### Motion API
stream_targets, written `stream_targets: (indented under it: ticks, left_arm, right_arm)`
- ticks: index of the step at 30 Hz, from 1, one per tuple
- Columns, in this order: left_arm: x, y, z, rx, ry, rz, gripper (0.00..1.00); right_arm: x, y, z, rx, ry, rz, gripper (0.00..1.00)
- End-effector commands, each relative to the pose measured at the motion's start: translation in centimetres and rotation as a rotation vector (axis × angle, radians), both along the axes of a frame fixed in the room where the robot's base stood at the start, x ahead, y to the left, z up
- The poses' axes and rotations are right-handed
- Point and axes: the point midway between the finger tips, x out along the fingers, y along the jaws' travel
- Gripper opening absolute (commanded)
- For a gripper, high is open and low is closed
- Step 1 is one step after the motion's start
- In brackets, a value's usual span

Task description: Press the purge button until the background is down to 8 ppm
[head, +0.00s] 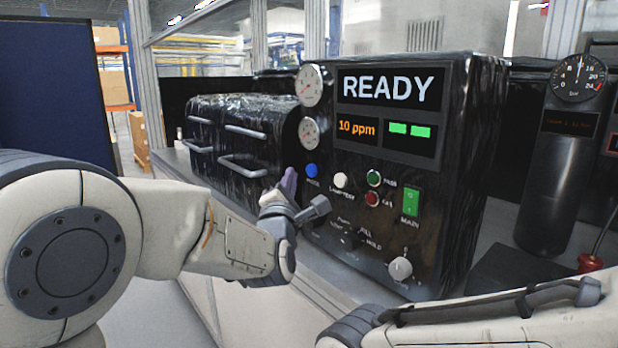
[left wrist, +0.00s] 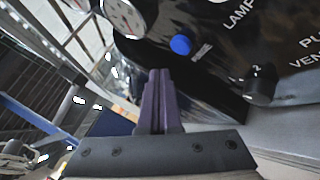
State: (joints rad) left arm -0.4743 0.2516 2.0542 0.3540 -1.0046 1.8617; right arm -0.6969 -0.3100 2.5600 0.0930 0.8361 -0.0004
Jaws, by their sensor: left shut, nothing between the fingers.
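The blue purge button (head: 312,170) is on the front of the black console (head: 440,240), left of a white lamp-test button. It also shows in the left wrist view (left wrist: 180,45), with its label below it. The orange display (head: 357,128) reads 10 ppm and the large screen (head: 389,89) above it reads READY. My left gripper (head: 290,181) is shut and empty, its purple fingertips just left of and below the button in the head view. In the left wrist view the shut fingers (left wrist: 158,75) point toward the button, with a visible gap. My right gripper is not seen.
The console also carries two gauges (head: 310,85), a white button (head: 341,180), green (head: 374,177) and red (head: 372,199) lamps, a green main switch (head: 411,201) and knobs (head: 400,268). A black handled unit (head: 240,120) stands left, and a dark cylinder with a gauge (head: 553,180) right.

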Motion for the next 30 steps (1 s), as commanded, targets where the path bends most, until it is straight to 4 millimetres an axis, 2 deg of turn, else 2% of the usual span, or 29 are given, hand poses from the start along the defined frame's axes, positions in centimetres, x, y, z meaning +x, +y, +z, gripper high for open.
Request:
stream_targets:
  ticks: [3, 9, 21, 23, 26, 29, 30]
  left_arm:
    - [-0.7, 1.1, -0.3, -0.001, -0.001, 0.002, 0.00]
    - [-1.5, 2.2, -0.2, 0.001, 0.000, 0.001, 0.00]
    - [-1.8, 1.9, -0.2, 0.030, 0.017, -0.006, 0.00]
    - [-2.3, 1.3, -0.7, 0.096, 0.053, -0.021, 0.00]
    - [-4.0, -0.5, -2.6, 0.308, 0.153, -0.079, 0.00]
    - [-7.5, -2.5, -5.8, 0.630, 0.269, -0.200, 0.00]
    - [-9.3, -3.1, -7.2, 0.772, 0.307, -0.267, 0.00]
  right_arm:
    - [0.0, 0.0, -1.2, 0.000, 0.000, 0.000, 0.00]
    - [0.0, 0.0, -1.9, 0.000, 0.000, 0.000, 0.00]
    - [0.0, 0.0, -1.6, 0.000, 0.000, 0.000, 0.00]
    - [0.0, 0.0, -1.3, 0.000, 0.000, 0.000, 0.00]
    - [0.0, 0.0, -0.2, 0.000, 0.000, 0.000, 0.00]
    - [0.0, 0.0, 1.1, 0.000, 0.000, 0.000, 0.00]
    - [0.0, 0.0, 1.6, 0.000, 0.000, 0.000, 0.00]
